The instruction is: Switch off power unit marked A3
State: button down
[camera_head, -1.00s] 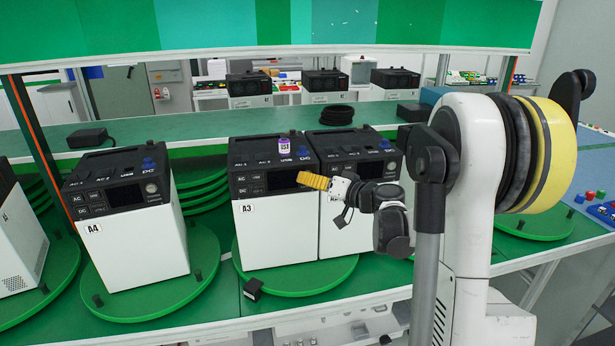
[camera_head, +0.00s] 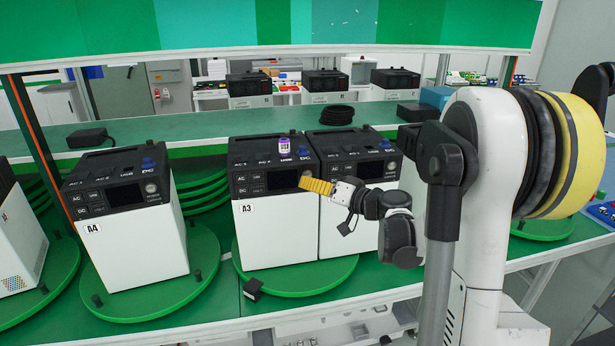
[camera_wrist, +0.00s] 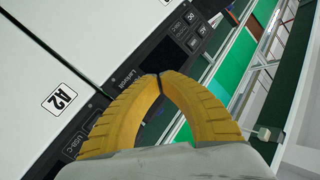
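The power unit marked A3 (camera_head: 275,238) is a white box with a black top and control panel, standing on a green turntable disc. Its panel (camera_head: 263,182) has a dark screen and buttons marked AC and DC; buttons also show in the wrist view (camera_wrist: 190,43). My gripper (camera_head: 302,183) has yellow ribbed fingers and is shut and empty. Its tips are at the right end of A3's panel and hide part of it. In the wrist view the fingertips (camera_wrist: 160,77) meet over the panel; I cannot tell whether they touch it.
A neighbouring unit (camera_head: 345,238) stands close against A3's right; its label reads A2 in the wrist view (camera_wrist: 59,99). Unit A4 (camera_head: 135,250) stands to the left. A small black block (camera_head: 252,287) lies before A3.

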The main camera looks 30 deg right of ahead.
jog(key=s, duration=0.1)
jog(key=s+a, duration=0.1)
jog(key=s, duration=0.1)
jog(key=shift+s, duration=0.25)
dwell(0.6)
jog(key=s+a+f+n+g+h, duration=0.1)
jog(key=s+a+g, duration=0.2)
jog(key=s+a, duration=0.4)
jog(key=s+a+f+n+g, duration=0.1)
jog(key=s+a+g, duration=0.25)
jog(key=a, duration=0.55)
jog(key=s+f+g+h, duration=0.1)
jog(key=s+h, duration=0.1)
jog(key=s, duration=0.5)
jog(key=s+f+n+g+h, duration=0.1)
jog(key=s+f+h, duration=0.1)
jog(key=s, duration=0.6)
jog(key=shift+a+f+h, duration=0.3)
jog(key=shift+h, duration=0.2)
